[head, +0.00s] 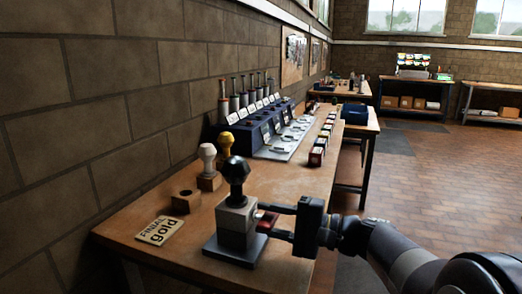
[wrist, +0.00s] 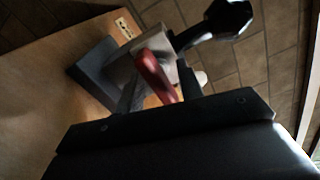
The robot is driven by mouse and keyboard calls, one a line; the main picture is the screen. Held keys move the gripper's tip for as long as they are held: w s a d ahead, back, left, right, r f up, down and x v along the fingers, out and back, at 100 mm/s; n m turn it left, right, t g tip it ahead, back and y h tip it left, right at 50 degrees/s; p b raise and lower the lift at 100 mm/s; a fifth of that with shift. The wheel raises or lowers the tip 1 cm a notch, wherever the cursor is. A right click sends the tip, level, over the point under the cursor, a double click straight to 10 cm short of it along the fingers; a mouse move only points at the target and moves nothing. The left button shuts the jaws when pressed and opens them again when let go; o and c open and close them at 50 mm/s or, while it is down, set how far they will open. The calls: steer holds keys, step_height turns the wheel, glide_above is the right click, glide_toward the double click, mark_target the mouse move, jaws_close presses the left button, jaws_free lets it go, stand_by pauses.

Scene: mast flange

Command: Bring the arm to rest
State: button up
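My gripper (head: 268,222) is at the right side of a grey block (head: 236,222) on a dark base plate (head: 236,248), at the near part of the workbench. Its two fingers stand apart, with a small red part (head: 266,220) between them. In the wrist view the red part (wrist: 156,75) lies between the fingers (wrist: 158,90), and a gap shows on one side. Whether a finger touches it or the block is hard to tell. A black-knobbed handle (head: 236,174) stands upright on the block; its knob also shows in the wrist view (wrist: 228,18).
A sign reading "FINAL gold" (head: 158,231), a wooden block with a hole (head: 186,201), and white (head: 208,160) and yellow (head: 226,146) knobs are close by. A dark rack (head: 250,130) stands along the wall. The floor (head: 440,175) right of the bench is open.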

steer(key=shift+r+m+p, duration=0.1)
steer(key=shift+m+p, duration=0.5)
steer(key=shift+p, duration=0.05)
steer(key=shift+f+b, duration=0.25)
steer(key=shift+b, duration=0.15)
